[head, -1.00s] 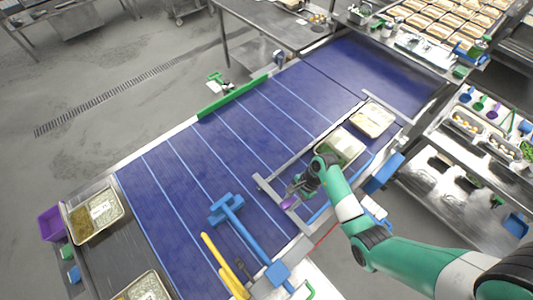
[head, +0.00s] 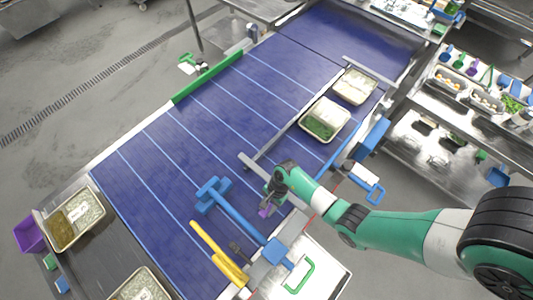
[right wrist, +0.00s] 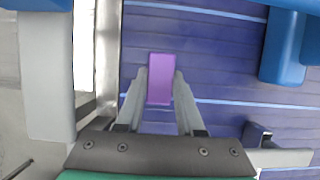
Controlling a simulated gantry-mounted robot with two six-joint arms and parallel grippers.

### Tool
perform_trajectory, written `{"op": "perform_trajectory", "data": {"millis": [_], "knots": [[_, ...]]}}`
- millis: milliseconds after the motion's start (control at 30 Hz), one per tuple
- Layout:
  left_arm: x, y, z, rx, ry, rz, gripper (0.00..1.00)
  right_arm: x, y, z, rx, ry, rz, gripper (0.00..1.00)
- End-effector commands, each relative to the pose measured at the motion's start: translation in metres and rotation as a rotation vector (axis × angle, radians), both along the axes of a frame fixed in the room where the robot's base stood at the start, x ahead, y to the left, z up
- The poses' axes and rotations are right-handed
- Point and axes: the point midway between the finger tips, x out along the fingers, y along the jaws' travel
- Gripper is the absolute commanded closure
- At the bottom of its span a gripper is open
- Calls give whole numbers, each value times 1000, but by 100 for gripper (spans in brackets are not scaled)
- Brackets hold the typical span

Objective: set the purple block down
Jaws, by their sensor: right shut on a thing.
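The purple block (right wrist: 160,78) is held between the two fingers of my right gripper (right wrist: 160,100) in the right wrist view, with the blue belt behind it. In the head view the block (head: 265,212) shows as a small purple patch just below my right gripper (head: 268,204), over the belt (head: 170,165) near its right edge. Whether the block touches the belt cannot be told. My left gripper is not in view.
A blue T-shaped pusher (head: 235,215) and a yellow bar (head: 215,252) lie left of and below the gripper. Two food trays (head: 325,118) (head: 355,86) sit further up the belt by a grey rail (head: 262,172). The belt's middle is clear.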

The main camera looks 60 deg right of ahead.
Motion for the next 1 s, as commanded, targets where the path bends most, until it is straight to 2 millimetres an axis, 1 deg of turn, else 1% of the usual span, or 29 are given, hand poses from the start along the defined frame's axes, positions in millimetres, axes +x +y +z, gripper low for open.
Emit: {"op": "perform_trajectory", "data": {"millis": [100,200,467,600,633,700,767,800,1000], "knots": [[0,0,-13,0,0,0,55,0,0,-24,1,3,-2,100],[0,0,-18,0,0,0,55,-1,0,-38,0,3,-1,100],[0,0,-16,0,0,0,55,0,0,-38,0,-1,-1,100],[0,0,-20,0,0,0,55,0,0,-43,0,0,-1,100],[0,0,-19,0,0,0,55,0,0,-42,0,0,-1,60],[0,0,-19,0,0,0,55,0,0,-41,0,0,-1,47],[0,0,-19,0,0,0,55,0,0,-41,0,0,-1,37],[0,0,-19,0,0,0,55,0,0,-41,0,0,-1,34],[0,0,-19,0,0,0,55,0,0,-41,0,0,-1,34]]}}
